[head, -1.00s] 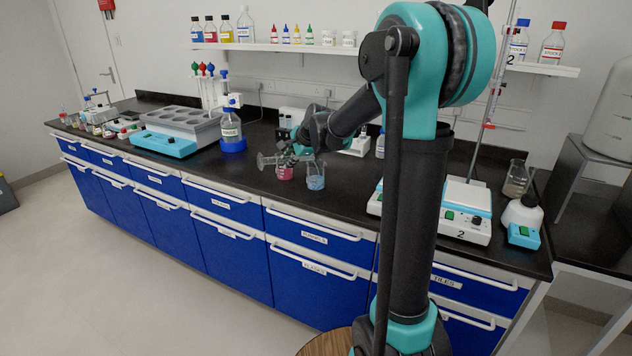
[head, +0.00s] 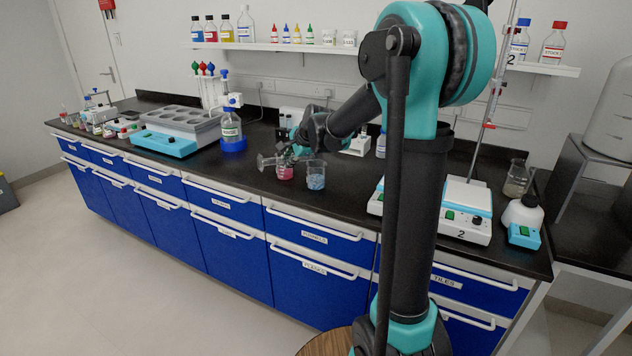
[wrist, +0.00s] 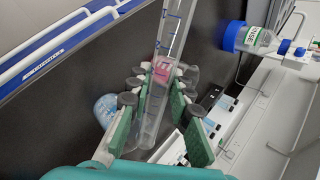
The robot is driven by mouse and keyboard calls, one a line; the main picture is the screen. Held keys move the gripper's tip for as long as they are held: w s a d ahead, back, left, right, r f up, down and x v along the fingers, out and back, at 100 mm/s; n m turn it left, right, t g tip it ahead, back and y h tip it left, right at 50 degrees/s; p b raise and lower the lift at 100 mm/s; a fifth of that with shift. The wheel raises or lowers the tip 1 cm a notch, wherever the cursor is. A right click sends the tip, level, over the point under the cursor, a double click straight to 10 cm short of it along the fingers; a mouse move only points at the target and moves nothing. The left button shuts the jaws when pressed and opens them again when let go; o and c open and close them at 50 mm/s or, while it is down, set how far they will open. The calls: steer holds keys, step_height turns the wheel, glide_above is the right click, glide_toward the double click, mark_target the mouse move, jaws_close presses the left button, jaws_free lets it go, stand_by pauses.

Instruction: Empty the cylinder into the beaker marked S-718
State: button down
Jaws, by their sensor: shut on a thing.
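My gripper (wrist: 153,103) is shut on a clear graduated cylinder (wrist: 176,32) with blue marks. In the head view the cylinder (head: 267,161) lies tipped almost level, its left end sticking out beyond my gripper (head: 288,152). A beaker with pink liquid (head: 285,173) stands on the bench just below the cylinder. A second beaker with blue liquid (head: 316,180) stands right of it. In the wrist view, pink shows behind the cylinder, and the blue beaker (wrist: 103,108) is partly hidden by a finger. I cannot read S-718 on either beaker, nor tell whether the cylinder holds liquid.
A blue-capped bottle (head: 231,128) on a blue base stands left of my gripper. Beyond it is a grey block with round wells (head: 178,122). A hotplate stirrer (head: 463,212) stands at right. The bench front before the beakers is clear.

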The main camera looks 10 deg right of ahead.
steer(key=shift+a+f+n+t+h, duration=0.25)
steer(key=shift+f+n+t+h, duration=0.05)
steer(key=shift+f+h, duration=0.45)
steer(key=shift+d+f, duration=0.2)
steer(key=shift+s+a+f+n+t+h+b, duration=0.1)
steer(key=shift+a+f+n+t+h+b, duration=0.3)
steer(key=shift+f+h, duration=0.2)
steer(key=shift+s+a+f+n+t+h+b, duration=0.1)
steer(key=shift+a+f+n+t+h+b, duration=0.15)
steer(key=shift+f+h+b, duration=0.3)
steer(key=shift+f+n+t+h+b, duration=0.3)
steer(key=shift+f+n+t+h, duration=0.1)
steer(key=shift+h, duration=0.1)
steer(key=h, duration=0.1)
steer(key=d+r+n+t+h+b, duration=0.1)
steer(key=r+n+t+h+b, duration=0.1)
steer(key=shift+w+d+r, duration=0.25)
steer(key=shift+w, duration=0.1)
steer(key=shift+s+a+r+n+t+h+b, duration=0.1)
steer(key=shift+a+r+n+t+h+b, duration=0.1)
steer(key=shift+n+t+h+b, duration=0.3)
steer(key=shift+s+a+r+n+t+h+b, duration=0.1)
steer(key=shift+a+n+t+h+b, duration=0.15)
steer(key=shift+n+t+h, duration=0.45)
steer(key=shift+f+n+t+h+b, duration=0.2)
steer(key=shift+n+t+h+b, duration=0.55)
steer(key=shift+n+t, duration=0.3)
steer(key=shift+s, duration=0.1)
